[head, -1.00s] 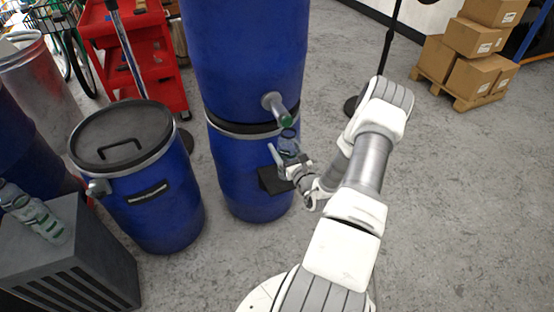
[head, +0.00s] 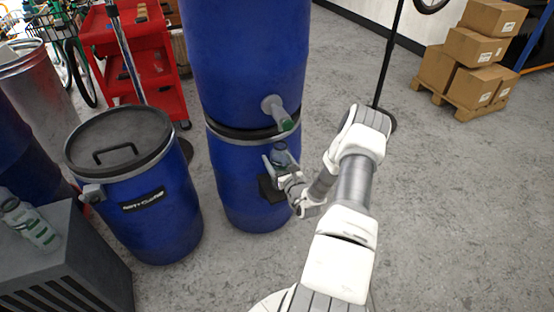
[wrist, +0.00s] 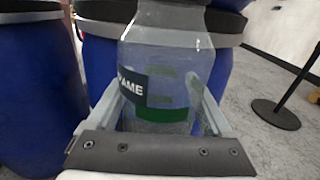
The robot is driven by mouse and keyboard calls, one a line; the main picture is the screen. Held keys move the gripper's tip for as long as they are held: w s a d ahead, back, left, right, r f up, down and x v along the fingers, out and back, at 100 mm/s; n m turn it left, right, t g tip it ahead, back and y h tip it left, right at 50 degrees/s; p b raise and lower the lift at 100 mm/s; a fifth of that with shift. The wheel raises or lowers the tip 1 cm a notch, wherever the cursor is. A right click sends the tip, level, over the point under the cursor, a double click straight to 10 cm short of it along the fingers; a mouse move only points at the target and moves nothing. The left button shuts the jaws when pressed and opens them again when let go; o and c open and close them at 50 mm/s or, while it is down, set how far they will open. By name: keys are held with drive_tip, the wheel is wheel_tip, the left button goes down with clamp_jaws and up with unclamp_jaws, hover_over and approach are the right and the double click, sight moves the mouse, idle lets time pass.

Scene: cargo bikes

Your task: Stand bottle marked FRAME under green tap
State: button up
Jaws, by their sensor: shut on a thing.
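The clear bottle (wrist: 165,70) stands upright between my fingers in the wrist view. Its dark label reads "AME", the start being cut off, and it has a green band. In the head view the bottle (head: 280,154) is just below the green-ended tap (head: 286,125), which juts from the tall stack of blue drums. My gripper (head: 279,169) is shut on the bottle. I cannot tell whether the bottle touches the shelf.
A lidded blue drum (head: 150,215) with its own tap (head: 91,193) stands at left. A red cart (head: 135,60) is behind. Cartons (head: 470,60) sit on a pallet at right.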

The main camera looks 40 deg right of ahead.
drive_tip(key=shift+f, duration=0.25)
drive_tip(key=o, duration=1.1)
drive_tip(key=shift+r, duration=0.1)
drive_tip(key=shift+o, duration=0.2)
drive_tip(key=p+v, duration=0.3)
drive_tip(key=v, duration=0.9)
drive_tip(key=shift+r, duration=0.2)
